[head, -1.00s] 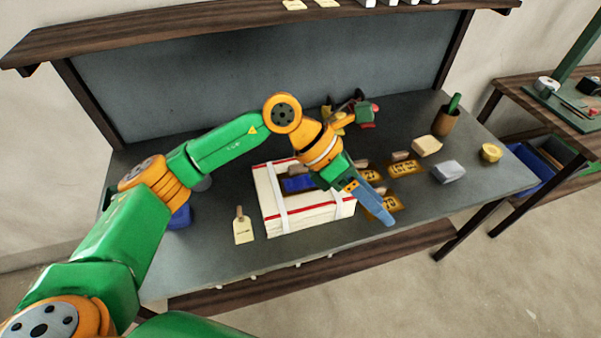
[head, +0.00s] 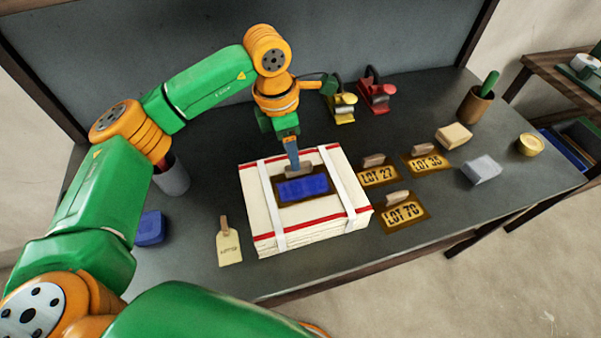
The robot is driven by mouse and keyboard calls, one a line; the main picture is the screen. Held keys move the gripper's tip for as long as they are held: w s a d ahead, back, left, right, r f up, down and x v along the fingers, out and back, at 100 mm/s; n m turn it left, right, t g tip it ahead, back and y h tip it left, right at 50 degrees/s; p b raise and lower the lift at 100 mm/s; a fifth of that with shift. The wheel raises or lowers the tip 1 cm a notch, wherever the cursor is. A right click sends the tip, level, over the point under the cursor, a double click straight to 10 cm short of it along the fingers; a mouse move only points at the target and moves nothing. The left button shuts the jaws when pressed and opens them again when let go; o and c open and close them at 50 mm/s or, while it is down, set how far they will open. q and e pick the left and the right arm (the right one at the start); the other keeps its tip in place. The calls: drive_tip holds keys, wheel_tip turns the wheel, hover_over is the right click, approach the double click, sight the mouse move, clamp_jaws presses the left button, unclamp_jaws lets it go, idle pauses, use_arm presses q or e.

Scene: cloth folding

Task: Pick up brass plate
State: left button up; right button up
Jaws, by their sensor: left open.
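A brass plate (head: 318,201) with a wooden grip (head: 306,169) lies on the strapped white cloth stack (head: 265,219); its middle is covered in blue. My left gripper (head: 295,168) points down at this grip from behind. It is open; its fingertips are at or just above the grip, and I cannot tell whether they touch. More brass plates lie flat on the table right of the stack: LOT 27 (head: 378,176), LOT 35 (head: 427,163) and LOT 70 (head: 403,213), each with a wooden grip. My right gripper is not in view.
A tag (head: 229,248) lies left of the stack, with a blue block (head: 150,229) and a grey cup (head: 172,178) farther left. Yellow (head: 341,107) and red (head: 376,92) tools stand behind. Blocks, a brush cup (head: 475,104) and a yellow tin (head: 530,144) are at right.

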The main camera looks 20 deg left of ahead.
sight(303, 181)
use_arm(q)
drive_tip(key=f, duration=0.1)
drive_tip(key=f+p, duration=0.1)
drive_tip(key=f, duration=0.1)
drive_tip(key=d+f, duration=0.1)
drive_tip(key=shift+w+d+f+p, duration=0.1)
drive_tip(key=shift+w+f+p, duration=0.1)
drive_tip(key=shift+w+p, duration=0.15)
drive_tip(key=shift+f, duration=0.25)
clamp_jaws()
drive_tip(key=shift+r, duration=0.1)
idle(0.7)
